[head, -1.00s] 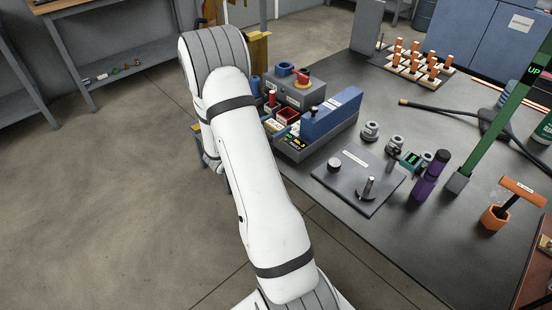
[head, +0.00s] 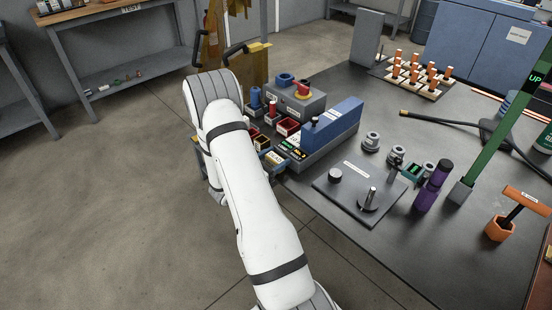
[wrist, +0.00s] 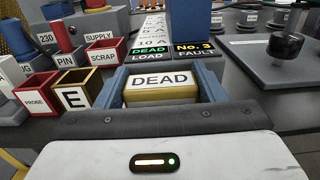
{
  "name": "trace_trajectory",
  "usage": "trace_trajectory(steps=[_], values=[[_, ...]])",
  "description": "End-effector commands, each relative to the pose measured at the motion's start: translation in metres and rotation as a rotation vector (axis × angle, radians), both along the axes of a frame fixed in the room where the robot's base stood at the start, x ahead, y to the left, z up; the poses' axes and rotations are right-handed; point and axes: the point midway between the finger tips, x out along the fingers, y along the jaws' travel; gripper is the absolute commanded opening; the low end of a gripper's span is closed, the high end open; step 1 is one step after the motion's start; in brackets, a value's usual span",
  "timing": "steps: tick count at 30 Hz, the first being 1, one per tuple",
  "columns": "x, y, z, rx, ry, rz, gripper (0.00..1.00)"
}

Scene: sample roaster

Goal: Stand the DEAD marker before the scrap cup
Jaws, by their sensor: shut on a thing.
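The DEAD marker (wrist: 160,83) is a brass-coloured block with a white DEAD label. My gripper (wrist: 160,90) is shut on it, a blue finger on either side, and its label reads upright in the wrist view. The red scrap cup (wrist: 107,58), labelled SCRAP, stands beyond the marker and to its left. In the head view the scrap cup (head: 288,127) shows past my arm, with the marker (head: 274,158) nearer to me. I cannot tell whether the marker touches the table.
A brass-coloured cup labelled E (wrist: 75,92) stands close left of my gripper. A red PROBE cup (wrist: 35,97) is farther left. The DEAD LOAD display (wrist: 149,51) is just beyond the marker. A dark plate with knobs (head: 340,200) lies to the right.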

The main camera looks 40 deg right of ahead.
Motion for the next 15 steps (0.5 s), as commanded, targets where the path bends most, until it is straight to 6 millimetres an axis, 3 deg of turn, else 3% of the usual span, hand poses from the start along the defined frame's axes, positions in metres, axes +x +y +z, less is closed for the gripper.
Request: trace_trajectory(steps=[6, 7, 15], values=[[-0.0003, -0.0002, -0.0056, 0.000, 0.000, -0.001, 0.40], [-0.0003, -0.0003, -0.0054, 0.000, 0.000, -0.001, 0.64], [-0.0005, -0.0005, -0.0041, 0.000, 0.000, -0.001, 0.85]])
